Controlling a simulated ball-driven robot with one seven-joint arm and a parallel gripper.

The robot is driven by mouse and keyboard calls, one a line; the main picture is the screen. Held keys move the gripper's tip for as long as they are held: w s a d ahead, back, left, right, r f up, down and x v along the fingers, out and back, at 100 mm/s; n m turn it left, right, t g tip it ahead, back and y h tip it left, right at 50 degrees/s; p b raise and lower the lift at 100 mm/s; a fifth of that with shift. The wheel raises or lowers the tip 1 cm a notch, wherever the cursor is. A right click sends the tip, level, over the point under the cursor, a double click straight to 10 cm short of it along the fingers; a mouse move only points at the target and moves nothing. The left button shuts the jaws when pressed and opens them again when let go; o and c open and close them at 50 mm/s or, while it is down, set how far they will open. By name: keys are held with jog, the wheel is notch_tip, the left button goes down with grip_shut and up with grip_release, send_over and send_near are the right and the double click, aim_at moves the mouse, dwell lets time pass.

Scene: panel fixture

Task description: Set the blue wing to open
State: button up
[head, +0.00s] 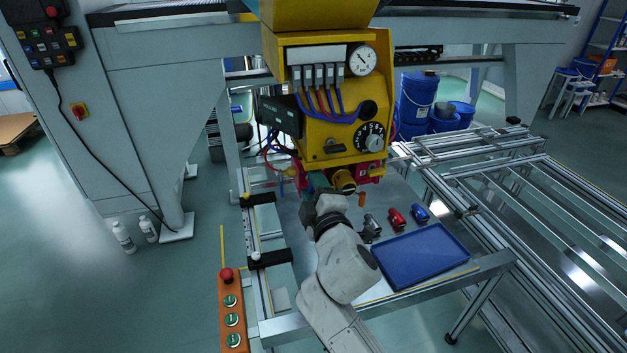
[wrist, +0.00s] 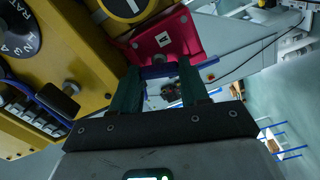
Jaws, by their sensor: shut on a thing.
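The blue wing (wrist: 158,71) shows in the wrist view as a short dark blue bar at the lower edge of a red plate (wrist: 170,38) with a white letter A label. My gripper (wrist: 158,78) has its two green fingers on either side of this bar, shut on it. The fingers hide part of the wing. In the head view my gripper (head: 318,184) is at the underside of the yellow panel box (head: 330,100), by its left red part. The wing is mostly hidden there, and I cannot read its setting.
A brass-coloured cylinder (head: 343,180) hangs just right of my gripper. Below on the table are a blue tray (head: 422,256), a red fitting (head: 397,218), a blue fitting (head: 420,213) and a grey fitting (head: 371,229). An orange button box (head: 232,315) stands at the front left.

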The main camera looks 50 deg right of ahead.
jog(key=shift+n+p, duration=0.8)
jog(key=shift+n, duration=0.9)
jog(key=shift+f, duration=0.15)
jog(key=o, duration=1.1)
jog(key=shift+c, duration=0.2)
